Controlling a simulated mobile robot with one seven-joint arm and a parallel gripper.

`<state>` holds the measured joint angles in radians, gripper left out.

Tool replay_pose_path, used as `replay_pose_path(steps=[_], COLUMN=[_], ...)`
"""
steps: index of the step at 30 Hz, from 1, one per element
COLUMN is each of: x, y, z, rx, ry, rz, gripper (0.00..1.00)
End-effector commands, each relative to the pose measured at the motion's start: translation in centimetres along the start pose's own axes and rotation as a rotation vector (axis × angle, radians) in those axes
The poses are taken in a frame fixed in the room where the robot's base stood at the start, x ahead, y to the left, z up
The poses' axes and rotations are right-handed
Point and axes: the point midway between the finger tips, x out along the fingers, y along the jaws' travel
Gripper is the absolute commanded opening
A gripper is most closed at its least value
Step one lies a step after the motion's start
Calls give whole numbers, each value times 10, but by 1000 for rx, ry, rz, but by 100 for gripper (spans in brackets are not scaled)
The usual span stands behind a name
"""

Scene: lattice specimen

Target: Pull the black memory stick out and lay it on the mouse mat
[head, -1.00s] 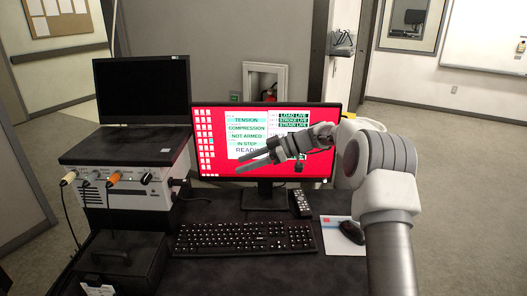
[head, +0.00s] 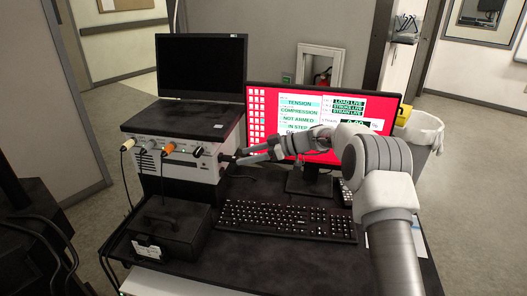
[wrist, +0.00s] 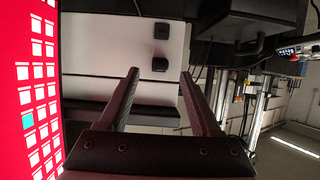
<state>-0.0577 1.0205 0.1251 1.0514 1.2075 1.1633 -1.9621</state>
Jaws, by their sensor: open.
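My gripper (head: 243,157) is open and empty in front of the left part of the red-screened monitor, fingertips pointing left toward the grey instrument box (head: 178,165).
A red-screened monitor (head: 262,125) stands behind my gripper. A black keyboard (head: 285,220) lies in front of it, a remote (head: 346,192) to its right. A black screen unit (head: 202,66) tops the instrument. Cables plug into its front. A black case (head: 170,228) sits front left.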

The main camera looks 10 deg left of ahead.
Motion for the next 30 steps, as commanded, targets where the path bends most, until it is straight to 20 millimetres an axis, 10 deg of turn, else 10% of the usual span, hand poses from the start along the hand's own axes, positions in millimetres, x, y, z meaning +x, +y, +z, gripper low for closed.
replay_pose_path(steps=[16,27,30], x=[22,22,22], y=[0,0,0], z=[0,0,0], rx=[0,0,0], ry=[-1,0,0], rz=[1,1,1], gripper=[65,0,0])
